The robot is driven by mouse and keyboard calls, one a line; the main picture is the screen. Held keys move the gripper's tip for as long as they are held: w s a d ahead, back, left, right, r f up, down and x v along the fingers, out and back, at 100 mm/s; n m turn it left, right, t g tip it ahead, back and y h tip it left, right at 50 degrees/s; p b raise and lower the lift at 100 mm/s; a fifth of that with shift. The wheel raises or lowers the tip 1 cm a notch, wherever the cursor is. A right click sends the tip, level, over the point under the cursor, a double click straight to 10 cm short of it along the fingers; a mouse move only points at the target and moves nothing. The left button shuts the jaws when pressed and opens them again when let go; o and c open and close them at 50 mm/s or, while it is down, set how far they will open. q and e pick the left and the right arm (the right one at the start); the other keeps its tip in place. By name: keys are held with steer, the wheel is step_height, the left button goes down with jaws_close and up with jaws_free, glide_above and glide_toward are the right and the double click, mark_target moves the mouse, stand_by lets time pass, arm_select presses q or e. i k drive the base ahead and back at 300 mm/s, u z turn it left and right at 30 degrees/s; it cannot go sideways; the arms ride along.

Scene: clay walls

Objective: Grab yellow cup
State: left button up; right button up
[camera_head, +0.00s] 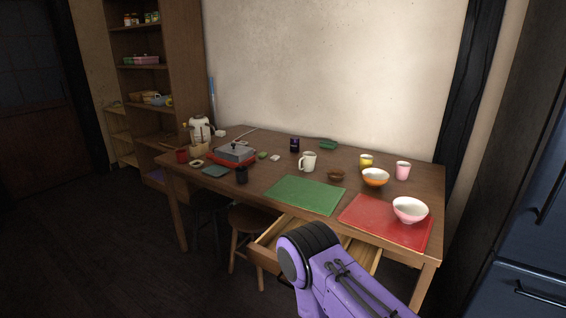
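The yellow cup (366,160) is small and stands upright on the wooden table (268,153), toward the back right. It is just behind an orange bowl (375,178), which is close to its lower edge in the picture. A pink cup (403,170) stands to its right. One of my purple arm links with a black joint rises from the bottom right, in front of the table. Neither of my grippers is in view.
A green mat (305,195) and a red mat (385,222) with a pinkish-white bowl (410,209) lie along the table front. A white mug (308,162) and brown bowl (336,175) stand left of the cup. An open drawer (268,247) juts out below.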

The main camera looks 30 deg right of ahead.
mark_target(366, 161)
steer(key=u, duration=0.4)
steer(key=i, duration=5.15)
steer(key=z, duration=4.9)
steer(key=i, duration=0.5)
steer(key=z, duration=0.15)
